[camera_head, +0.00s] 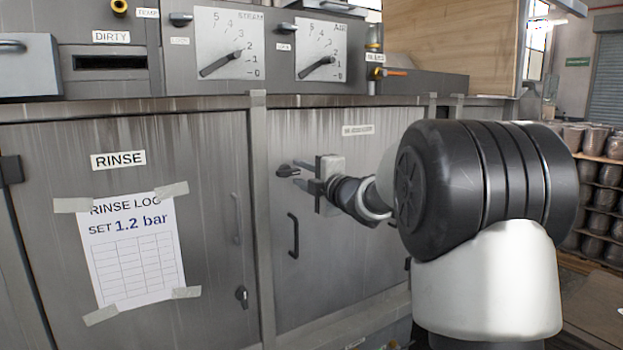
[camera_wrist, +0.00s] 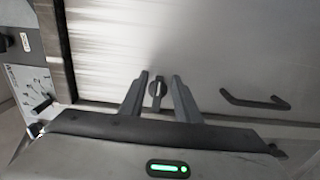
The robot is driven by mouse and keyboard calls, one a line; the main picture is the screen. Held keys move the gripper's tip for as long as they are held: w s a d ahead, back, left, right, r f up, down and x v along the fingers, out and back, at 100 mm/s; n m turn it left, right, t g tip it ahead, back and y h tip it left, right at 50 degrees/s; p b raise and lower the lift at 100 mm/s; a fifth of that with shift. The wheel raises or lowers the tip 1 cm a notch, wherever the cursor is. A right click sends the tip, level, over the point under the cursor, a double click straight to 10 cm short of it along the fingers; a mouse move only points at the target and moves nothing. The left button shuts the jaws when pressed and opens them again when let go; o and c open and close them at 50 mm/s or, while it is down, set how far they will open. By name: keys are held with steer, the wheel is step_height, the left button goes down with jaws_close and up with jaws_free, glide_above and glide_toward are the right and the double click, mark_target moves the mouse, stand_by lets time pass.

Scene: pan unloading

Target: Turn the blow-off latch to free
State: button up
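A small dark latch (camera_head: 287,170) sits on the right-hand steel door, near its left edge. In the wrist view the latch (camera_wrist: 156,90) shows as a round plate with an upright grip, between my two fingers. My gripper (camera_head: 300,175) faces the door with its fingertips close to the latch. The gripper (camera_wrist: 159,76) is open, one finger on each side of the latch. I see a gap beside the latch and cannot tell any contact. A label plate (camera_head: 358,129) above the latch is too small to read.
A black door handle (camera_head: 292,235) is just below the latch; it also shows in the wrist view (camera_wrist: 254,102). Left are the RINSE door with a paper log (camera_head: 133,250) and another dark latch (camera_head: 241,296). STEAM (camera_head: 229,45) and AIR (camera_head: 321,49) gauges sit above.

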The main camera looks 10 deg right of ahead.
steer(key=v, duration=1.7)
steer(key=shift+b, duration=0.4)
